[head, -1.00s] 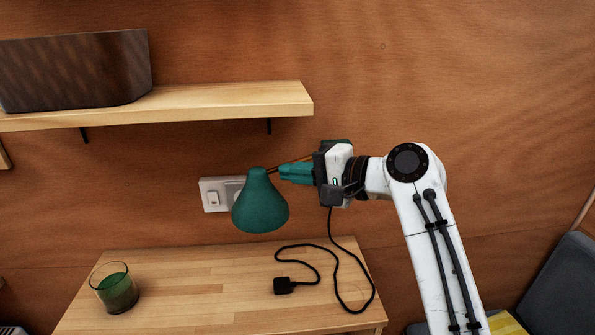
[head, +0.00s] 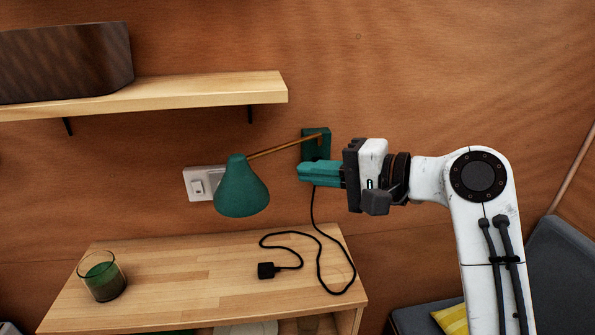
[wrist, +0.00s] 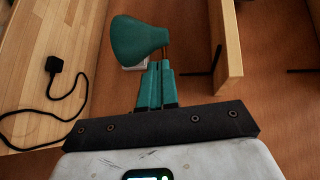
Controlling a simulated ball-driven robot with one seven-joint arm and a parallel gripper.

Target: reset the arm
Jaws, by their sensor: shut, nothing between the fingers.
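My gripper (head: 303,173) has teal fingers pressed together, with nothing between them. In the head view it is held out to the left, just right of the green wall lamp's shade (head: 242,188) and in front of the lamp's green wall mount (head: 316,144). A visible gap separates the fingertips from the shade. The wrist view shows the closed fingers (wrist: 156,66) pointing toward the lamp shade (wrist: 139,40), which lies beyond them. My white arm comes up from the lower right. The fingers hide part of the lamp mount.
A wooden cabinet top (head: 190,262) below holds a green glass candle (head: 102,277) and a black plug (head: 266,270) on a cord. A shelf (head: 190,94) with a dark basket (head: 65,60) is at upper left.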

